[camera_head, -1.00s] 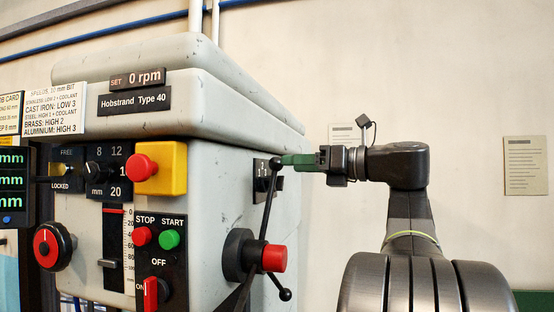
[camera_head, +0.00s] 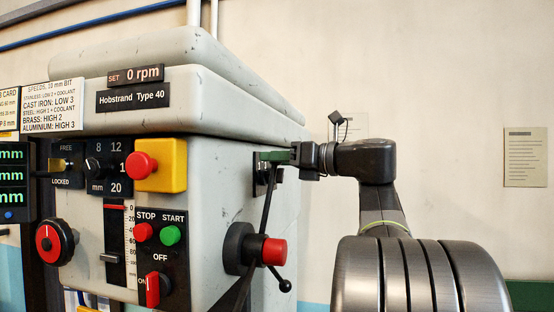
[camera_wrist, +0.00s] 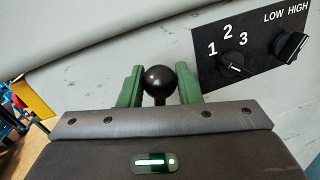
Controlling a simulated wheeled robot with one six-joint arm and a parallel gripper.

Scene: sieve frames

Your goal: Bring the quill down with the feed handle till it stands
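The feed handle's hub with a red cap (camera_head: 274,251) sits on the right side of the drill head. One spoke (camera_head: 265,212) rises from it to my gripper; another ends in a low black ball (camera_head: 285,286). My gripper (camera_head: 275,157) is at the top of the raised spoke. In the wrist view, the spoke's black ball knob (camera_wrist: 157,81) stands between the two green fingers, close to the left one, with a narrow gap at the right one. The fingers look open around it. The depth scale (camera_head: 129,240) has a red mark at its top, by 0. The quill itself is out of view.
A selector panel (camera_wrist: 250,44) with two knobs is close beside the fingers. On the front are a red stop button (camera_head: 143,232), a green start button (camera_head: 170,235) and a red switch (camera_head: 153,290). The wall side right is clear.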

